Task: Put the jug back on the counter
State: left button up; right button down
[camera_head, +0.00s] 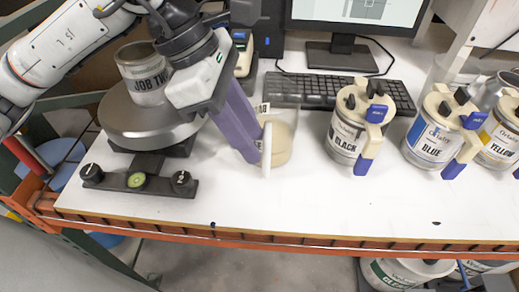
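The jug (282,143) is a clear vessel with beige contents, near the middle of the white counter (310,205). Its pale upright handle (267,150) faces the front left. My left gripper (258,142) has purple fingers that come down from the upper left to the handle. The fingers look shut on the handle; their far side is hidden. The jug looks upright and low over the counter; whether its base touches cannot be told. My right gripper is not in view.
A scale (150,126) bearing a labelled can (143,85) stands at left. A keyboard (335,88) lies behind the jug. BLACK (346,132), BLUE (432,140) and YELLOW (497,140) colorant canisters stand at right. The counter's front strip is mostly clear up to its orange edge (300,247).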

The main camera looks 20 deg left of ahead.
pick_arm(q)
jog(key=v, duration=0.7)
